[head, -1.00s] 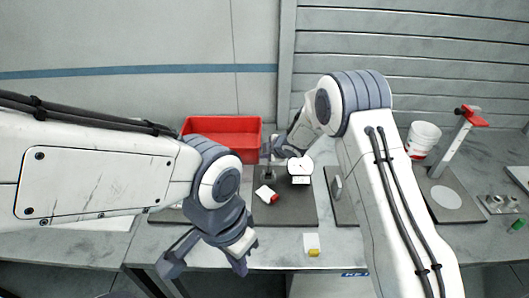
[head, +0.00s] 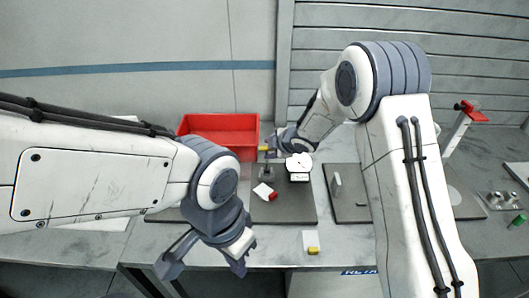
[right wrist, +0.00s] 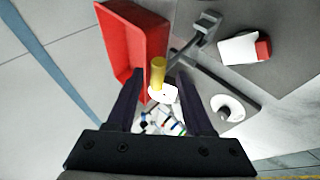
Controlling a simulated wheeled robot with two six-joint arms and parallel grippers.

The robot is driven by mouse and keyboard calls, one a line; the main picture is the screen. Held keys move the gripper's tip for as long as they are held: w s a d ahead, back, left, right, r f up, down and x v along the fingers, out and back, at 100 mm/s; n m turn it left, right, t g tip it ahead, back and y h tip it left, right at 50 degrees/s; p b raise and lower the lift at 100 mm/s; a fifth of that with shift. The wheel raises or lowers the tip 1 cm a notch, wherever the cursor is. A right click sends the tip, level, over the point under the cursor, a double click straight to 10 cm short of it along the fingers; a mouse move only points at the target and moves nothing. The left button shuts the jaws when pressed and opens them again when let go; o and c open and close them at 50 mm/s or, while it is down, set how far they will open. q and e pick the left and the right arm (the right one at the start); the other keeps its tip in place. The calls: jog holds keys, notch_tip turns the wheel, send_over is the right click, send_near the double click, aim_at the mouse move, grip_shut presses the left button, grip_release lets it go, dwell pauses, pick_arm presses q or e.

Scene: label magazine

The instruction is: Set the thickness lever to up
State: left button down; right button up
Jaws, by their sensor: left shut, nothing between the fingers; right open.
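A small gauge with a white round face (head: 299,161) stands at the back of a dark plate in the head view. A yellow knob (head: 263,148) shows left of it, near the red bin; I take it for the lever's end. In the right wrist view the yellow knob (right wrist: 158,70) sticks up from a white part (right wrist: 163,93), beyond and between the fingertips. My right gripper (right wrist: 161,82) is open and empty there; I cannot tell whether it touches the knob. My left gripper (head: 205,266) is shut and empty, low at the table's front edge.
A white block with a red end (head: 264,192) lies on the dark plate (head: 290,209). A white block with yellow (head: 311,240) lies at the front. My right arm hides part of the table's right side.

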jog(key=v, duration=0.4)
jog(key=shift+s+d+r, duration=0.1)
jog(key=shift+s+d, duration=0.05)
jog(key=shift+s, duration=0.05)
jog(key=c, duration=0.3)
jog(key=shift+s+d+f+b, duration=0.1)
jog(key=shift+f+b, duration=0.2)
jog(key=shift+b, duration=0.25)
grip_shut()
jog(key=s+d+f+n+t+y+b, duration=0.3)
jog(key=s+d+n+t+y+b, duration=0.45)
jog(key=b, duration=1.25)
jog(key=w+a+g+p, duration=0.3)
jog(key=w+a+p, duration=0.1)
jog(key=w+a, duration=0.4)
jog(key=shift+w+a+f+m, duration=0.2)
jog(key=shift+f+m, duration=0.1)
jog(key=shift+m, duration=0.15)
